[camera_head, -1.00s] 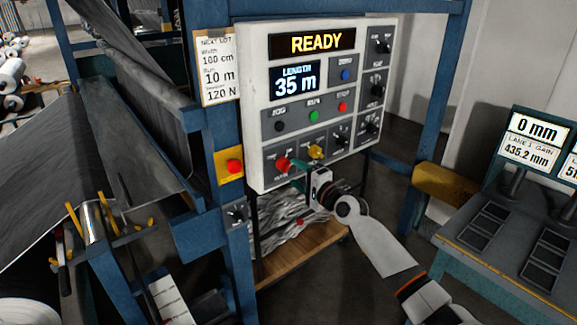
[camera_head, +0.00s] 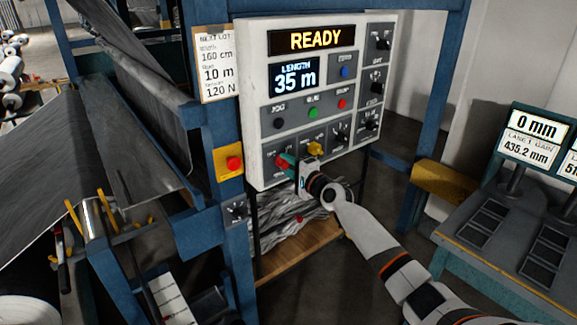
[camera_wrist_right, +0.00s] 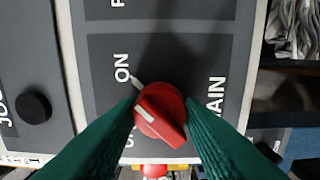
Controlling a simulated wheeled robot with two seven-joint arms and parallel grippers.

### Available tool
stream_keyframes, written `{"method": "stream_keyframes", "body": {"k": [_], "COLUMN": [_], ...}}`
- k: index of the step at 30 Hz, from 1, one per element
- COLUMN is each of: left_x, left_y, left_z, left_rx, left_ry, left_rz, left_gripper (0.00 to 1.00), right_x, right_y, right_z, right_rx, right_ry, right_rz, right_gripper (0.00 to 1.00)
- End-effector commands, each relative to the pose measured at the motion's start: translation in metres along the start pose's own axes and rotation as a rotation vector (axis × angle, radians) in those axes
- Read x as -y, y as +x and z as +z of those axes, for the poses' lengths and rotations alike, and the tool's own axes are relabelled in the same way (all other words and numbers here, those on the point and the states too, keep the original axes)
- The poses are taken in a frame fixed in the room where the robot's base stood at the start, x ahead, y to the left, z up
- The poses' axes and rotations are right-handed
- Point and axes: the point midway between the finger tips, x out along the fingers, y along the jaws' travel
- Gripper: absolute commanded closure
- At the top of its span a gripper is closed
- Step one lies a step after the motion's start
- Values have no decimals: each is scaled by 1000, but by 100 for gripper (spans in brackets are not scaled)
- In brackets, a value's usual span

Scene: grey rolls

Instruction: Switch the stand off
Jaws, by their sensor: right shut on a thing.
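The stand's control panel (camera_head: 255,110) shows READY on its display and LENGTH 35 m below. A red rotary knob (camera_head: 281,161) sits at its lower left. My right gripper (camera_head: 290,165) is at this knob, its green fingers shut on it. In the right wrist view the red knob (camera_wrist_right: 160,113) lies between the two green fingertips (camera_wrist_right: 163,118). Its white mark is visible. The word ON and a short pale tick show beside it; a second position label and the word MAIN are partly hidden by the fingers. My left gripper is not in view.
A yellow knob (camera_head: 315,149) sits just right of the red one. Green, red, blue and black controls are above. A red button on a yellow plate (camera_head: 234,163) is on the blue post at left. A bench with screens (camera_head: 535,140) stands right.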

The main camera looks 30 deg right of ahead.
Motion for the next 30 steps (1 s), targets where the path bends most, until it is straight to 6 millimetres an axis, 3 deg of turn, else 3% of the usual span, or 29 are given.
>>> {"method": "stream_keyframes", "body": {"k": [11,30], "left_x": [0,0], "left_y": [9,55], "left_z": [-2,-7], "left_rx": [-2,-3], "left_ry": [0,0], "left_rz": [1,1], "left_gripper": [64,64], "right_x": [3,4], "right_y": [0,0], "right_z": [0,0], "right_rx": [-1,0], "right_ry": [-89,-655], "right_rz": [-1,-1], "right_gripper": [88,88]}}
